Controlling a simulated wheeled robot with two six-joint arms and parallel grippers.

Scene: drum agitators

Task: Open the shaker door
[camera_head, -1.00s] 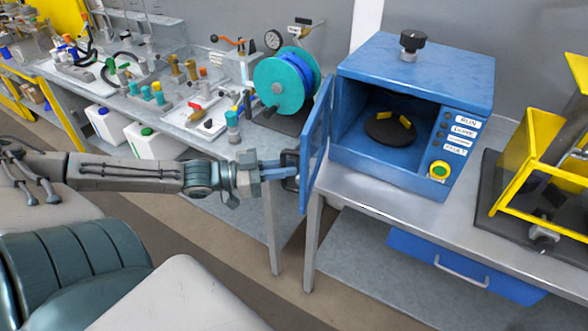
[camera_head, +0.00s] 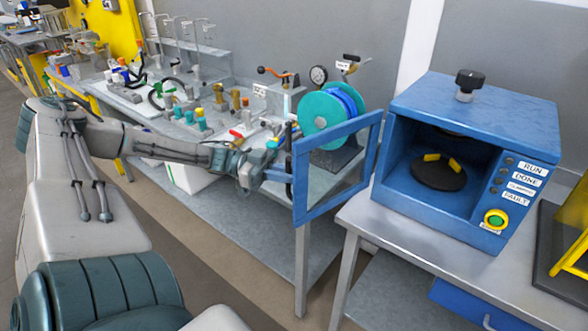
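The blue shaker (camera_head: 525,105) stands on the metal bench at the right. Its cavity is open to view, with a dark round platform (camera_head: 438,174) and yellow clamps inside. The blue-framed door (camera_head: 330,206) with a clear pane is swung wide open to the left. My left gripper (camera_head: 279,175) is at the door's outer edge, around or against the dark handle (camera_head: 289,180). The fingers partly hide the handle, and I cannot tell whether they are closed on it. My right gripper is not in view.
A teal hose reel (camera_head: 322,119) stands behind the open door. A bench with valves, fittings and bottles runs along the left. A yellow frame (camera_head: 572,222) sits right of the shaker. Floor is free in front of the benches.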

